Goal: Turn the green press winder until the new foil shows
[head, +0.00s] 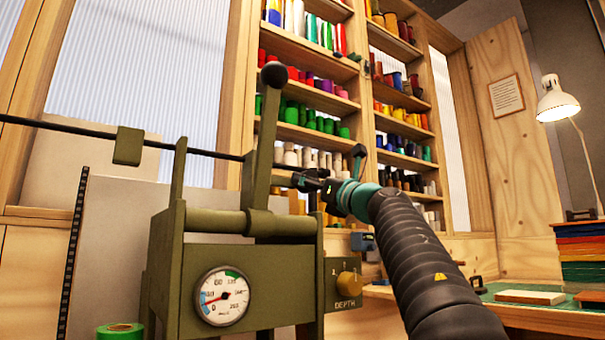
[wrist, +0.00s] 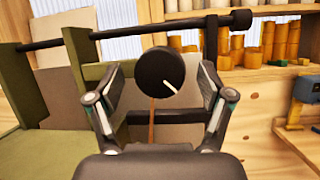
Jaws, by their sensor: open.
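The green press (head: 235,280) fills the lower left of the head view, with a tall lever, a dial gauge (head: 222,296) and a brass depth knob (head: 349,284). In the wrist view a round black knob with a white line (wrist: 152,74), apparently the winder, faces me. The white line slants down to the right. My gripper (wrist: 160,84) is open, with one finger to each side of the knob and a visible gap at both. A narrow brown strip (wrist: 152,112) hangs below the knob. In the head view my gripper (head: 328,174) is right of the lever; the knob cannot be made out there.
A dark rod (wrist: 150,33) crosses above the knob. Shelves of coloured foil rolls (head: 318,122) stand behind. A green roll (head: 121,331) lies at lower left. A lamp (head: 557,103) and stacked coloured sheets (head: 582,250) are at right, by a green mat.

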